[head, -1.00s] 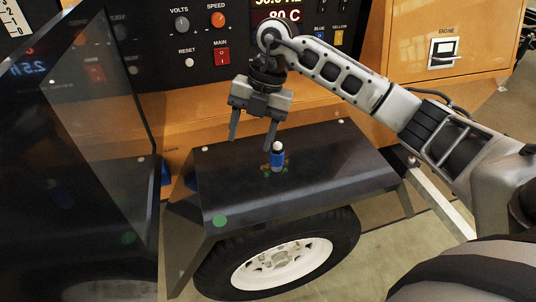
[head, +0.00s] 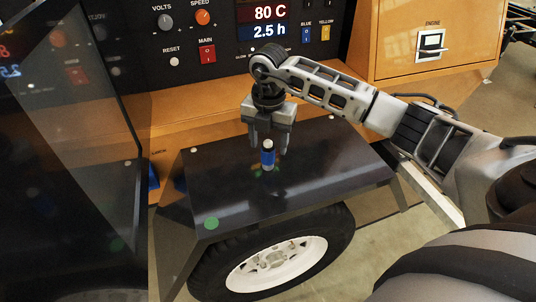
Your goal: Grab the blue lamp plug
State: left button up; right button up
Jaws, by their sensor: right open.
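The blue lamp plug (head: 268,157) is a small upright cylinder with a blue body and a white and dark top. It stands on the black fender top above the wheel. My right gripper (head: 269,147) comes down from above with its two fingers pointing down. The fingers are open, one on each side of the plug's upper part in the picture. They seem to be just behind or around it; I cannot tell exactly. My left gripper is not in view.
The black fender (head: 330,165) has a green dot (head: 211,223) at its front left corner. Below it is a wheel (head: 277,265). Behind stands an orange cabinet with a control panel (head: 125,40). A dark glossy panel (head: 70,180) fills the left side.

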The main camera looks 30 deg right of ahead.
aim_at(268, 155)
notch_tip(268, 155, down, 5)
jog(key=shift+a+r, duration=0.15)
jog(key=shift+r, duration=0.05)
jog(key=c, duration=1.1)
jog(key=shift+r, duration=0.15)
